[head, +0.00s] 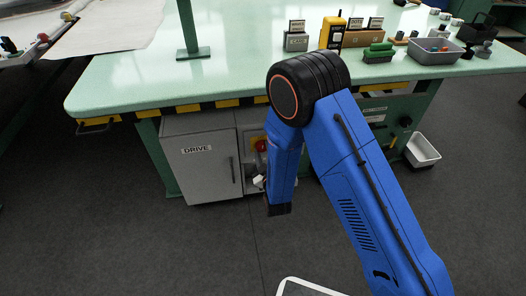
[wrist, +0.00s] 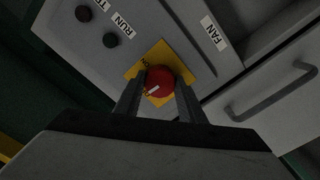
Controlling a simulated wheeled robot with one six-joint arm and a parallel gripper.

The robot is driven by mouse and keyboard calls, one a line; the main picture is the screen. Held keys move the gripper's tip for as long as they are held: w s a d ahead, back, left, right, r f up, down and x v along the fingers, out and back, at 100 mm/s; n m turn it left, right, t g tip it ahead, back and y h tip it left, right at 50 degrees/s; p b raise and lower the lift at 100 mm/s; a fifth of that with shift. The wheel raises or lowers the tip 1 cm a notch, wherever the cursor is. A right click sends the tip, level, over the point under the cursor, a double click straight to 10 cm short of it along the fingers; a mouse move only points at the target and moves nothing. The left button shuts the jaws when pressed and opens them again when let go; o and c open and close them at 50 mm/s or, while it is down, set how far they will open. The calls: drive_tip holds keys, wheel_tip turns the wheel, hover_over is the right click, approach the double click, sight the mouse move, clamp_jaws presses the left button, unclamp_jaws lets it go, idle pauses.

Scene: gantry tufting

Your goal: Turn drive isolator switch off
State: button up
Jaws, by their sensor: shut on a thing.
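A red rotary switch knob (wrist: 160,81) with a white pointer mark sits on a yellow square plate (wrist: 185,69) on a grey panel. In the wrist view my gripper (wrist: 160,88) has one finger on each side of the knob and is shut on it. In the head view the red knob (head: 261,146) shows beside the grey cabinet labelled DRIVE (head: 197,165), partly behind my arm. My gripper (head: 260,183) is low at the panel there, mostly hidden by my blue arm.
The panel has dark round buttons (wrist: 110,40), a RUN label (wrist: 124,22) and a FAN label (wrist: 213,33). A grey door with a handle (wrist: 272,95) is close at right. The green bench top (head: 150,75) overhangs the cabinet. A grey bin (head: 422,150) stands at right.

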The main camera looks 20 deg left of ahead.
drive_tip(key=shift+n, duration=0.6)
drive_tip(key=o, duration=1)
drive_tip(key=shift+o, duration=0.2)
